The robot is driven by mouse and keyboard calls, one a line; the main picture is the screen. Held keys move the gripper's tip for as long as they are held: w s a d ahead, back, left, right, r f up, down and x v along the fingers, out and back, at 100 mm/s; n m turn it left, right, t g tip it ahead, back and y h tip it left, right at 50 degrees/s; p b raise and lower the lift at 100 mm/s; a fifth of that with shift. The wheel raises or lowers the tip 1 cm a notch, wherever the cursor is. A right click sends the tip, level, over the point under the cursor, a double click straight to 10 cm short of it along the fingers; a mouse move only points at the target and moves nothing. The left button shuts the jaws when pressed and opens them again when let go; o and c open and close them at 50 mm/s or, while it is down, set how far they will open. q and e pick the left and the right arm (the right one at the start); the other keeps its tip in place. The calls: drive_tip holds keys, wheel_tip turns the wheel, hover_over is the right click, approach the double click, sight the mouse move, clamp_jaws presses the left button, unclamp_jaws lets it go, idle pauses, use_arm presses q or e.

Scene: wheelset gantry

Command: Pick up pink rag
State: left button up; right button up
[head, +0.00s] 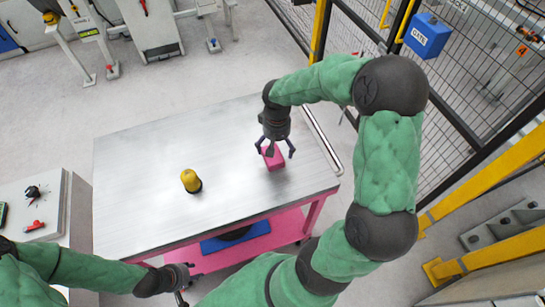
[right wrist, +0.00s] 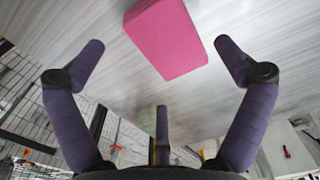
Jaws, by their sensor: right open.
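The pink rag (head: 274,158) is a small block-like pink piece on the metal tabletop, toward the table's right side. It also shows in the right wrist view (right wrist: 166,38), at the top centre, beyond my fingertips. My right gripper (head: 275,148) hangs above the rag with its fingers spread.
A yellow dome-shaped item (head: 190,180) stands on the table (head: 135,170), left of the rag. A blue item (head: 236,236) lies on the pink lower shelf. A white cabinet (head: 40,205) stands at left. A mesh fence (head: 470,80) and yellow rails are at right.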

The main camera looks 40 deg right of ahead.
sight(276, 153)
wheel_tip(276, 153, down, 4)
drive_tip(key=shift+s+a+r+b, duration=0.1)
drive_tip(key=shift+r+b, duration=0.15)
drive_tip(key=shift+b, duration=0.2)
drive_tip(key=c, duration=0.9)
drive_tip(key=shift+c, duration=0.2)
drive_tip(key=shift+r, duration=0.1)
drive_tip(key=shift+r, duration=0.25)
wheel_tip(276, 153, up, 3)
drive_tip(key=shift+s+a+r+p, duration=0.1)
drive_tip(key=shift+a+p, duration=0.05)
drive_tip(key=shift+p, duration=0.7)
drive_tip(key=s+r, duration=0.1)
drive_tip(key=s+a+r+p, duration=0.1)
drive_tip(key=r, duration=0.1)
drive_tip(key=s+a+r, duration=0.1)
drive_tip(key=shift+a+r, duration=0.25)
drive_tip(key=shift+r, duration=0.05)
drive_tip(key=s+a+r+p, duration=0.2)
drive_tip(key=s+a+r, duration=0.2)
drive_tip(key=s+a, duration=0.2)
drive_tip(key=shift+s+a+r, duration=0.3)
drive_tip(key=shift+s, duration=0.4)
